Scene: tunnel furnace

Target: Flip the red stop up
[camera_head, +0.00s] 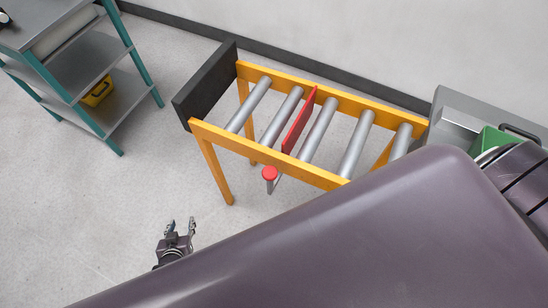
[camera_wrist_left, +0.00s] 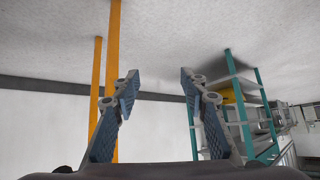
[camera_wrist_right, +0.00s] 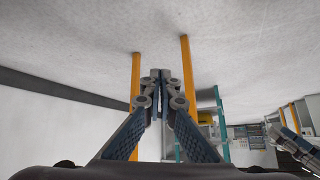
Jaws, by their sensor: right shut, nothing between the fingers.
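The red stop (camera_head: 300,121) is a narrow red plate across the roller conveyor (camera_head: 250,147), between two grey rollers. I cannot tell its exact tilt. A lever with a round red knob (camera_head: 269,173) sticks out at the conveyor's near orange rail, close to the plate's near end. My left gripper (camera_head: 180,225) is below and left of the knob in the head view, apart from it. Its fingers are spread and empty in the left wrist view (camera_wrist_left: 158,82). My right gripper (camera_wrist_right: 160,78) has its fingertips together with nothing between them; in the head view it is hidden.
A dark end panel (camera_head: 206,84) closes the conveyor's left end. A teal-framed shelf (camera_head: 85,75) with a yellow bin (camera_head: 97,92) stands at upper left. A green bin (camera_head: 490,140) is at right. The floor between shelf and conveyor is clear. My purple arm covers the lower right.

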